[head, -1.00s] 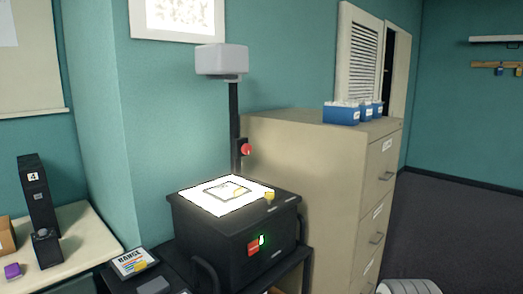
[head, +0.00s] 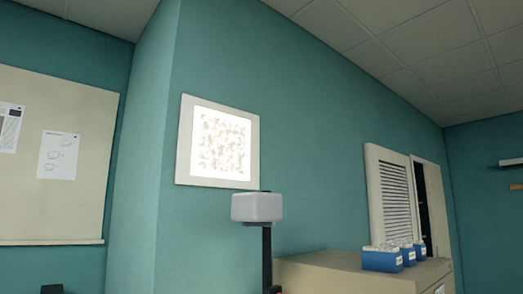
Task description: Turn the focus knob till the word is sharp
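A bright square screen (head: 221,147) in a pale frame hangs on the teal wall, left of centre in the head view. It shows only a blurred, mottled grey-beige patch, and no word can be read. The projector's pale head (head: 257,207) stands below the screen on a dark post (head: 267,258). My gripper is not in view.
A beige cabinet (head: 345,277) stands at the lower right with several blue boxes (head: 382,260) on top. A louvred panel (head: 390,200) is behind it. A pinboard (head: 50,190) with papers hangs at the left.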

